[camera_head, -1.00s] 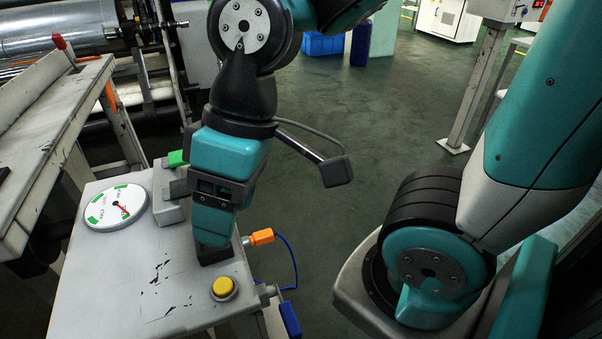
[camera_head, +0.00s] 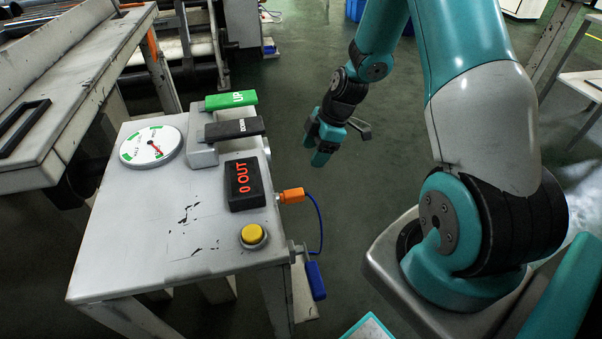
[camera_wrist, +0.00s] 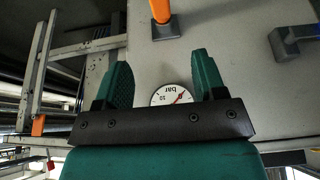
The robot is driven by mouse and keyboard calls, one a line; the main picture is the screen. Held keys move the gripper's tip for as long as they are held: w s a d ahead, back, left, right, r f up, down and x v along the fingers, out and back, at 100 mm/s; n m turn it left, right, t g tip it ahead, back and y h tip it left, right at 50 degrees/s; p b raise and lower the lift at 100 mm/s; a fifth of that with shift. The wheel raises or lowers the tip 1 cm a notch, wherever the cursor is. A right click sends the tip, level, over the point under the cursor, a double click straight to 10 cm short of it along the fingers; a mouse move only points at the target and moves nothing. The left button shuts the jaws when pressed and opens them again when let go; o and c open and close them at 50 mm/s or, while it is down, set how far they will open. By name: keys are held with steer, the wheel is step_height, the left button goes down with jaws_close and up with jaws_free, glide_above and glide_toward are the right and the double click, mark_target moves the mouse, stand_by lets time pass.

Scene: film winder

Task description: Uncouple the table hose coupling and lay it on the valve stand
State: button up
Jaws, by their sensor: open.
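My gripper (camera_head: 315,148) hangs beyond the grey stand's right side in the head view, apart from it. In the wrist view my gripper (camera_wrist: 161,60) is open and empty, its two green fingers apart. An orange part (camera_wrist: 161,10) in a grey block lies above the fingertips there; a coupling is possible, but its upper end is cut off. In the head view an orange connector (camera_head: 291,196) with a blue hose (camera_head: 320,225) sits on the stand's right edge. I cannot tell which is the table hose coupling. No valve stand is clearly identifiable.
The grey stand (camera_head: 150,265) carries a dial, a green UP lever (camera_head: 230,100), a dark DOWN lever (camera_head: 233,129), a "0 OUT" display (camera_head: 246,184) and a yellow button (camera_head: 253,235). A "bar" gauge (camera_wrist: 171,95) shows between my fingers. Floor around my gripper looks clear.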

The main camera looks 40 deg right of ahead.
mark_target(303, 191)
steer(key=x, duration=1.6)
steer(key=shift+f, duration=0.1)
steer(key=shift+c, duration=0.2)
steer(key=c, duration=1.1)
steer(key=shift+o, duration=0.2)
steer(key=shift+d, duration=0.1)
steer(key=shift+s+d, duration=0.3)
steer(key=shift+d, duration=0.35)
steer(key=shift+s+d, duration=0.3)
steer(key=shift+d, duration=0.3)
steer(key=shift+d, duration=0.1)
steer(key=shift+s+d, duration=0.4)
steer(key=shift+d, duration=0.5)
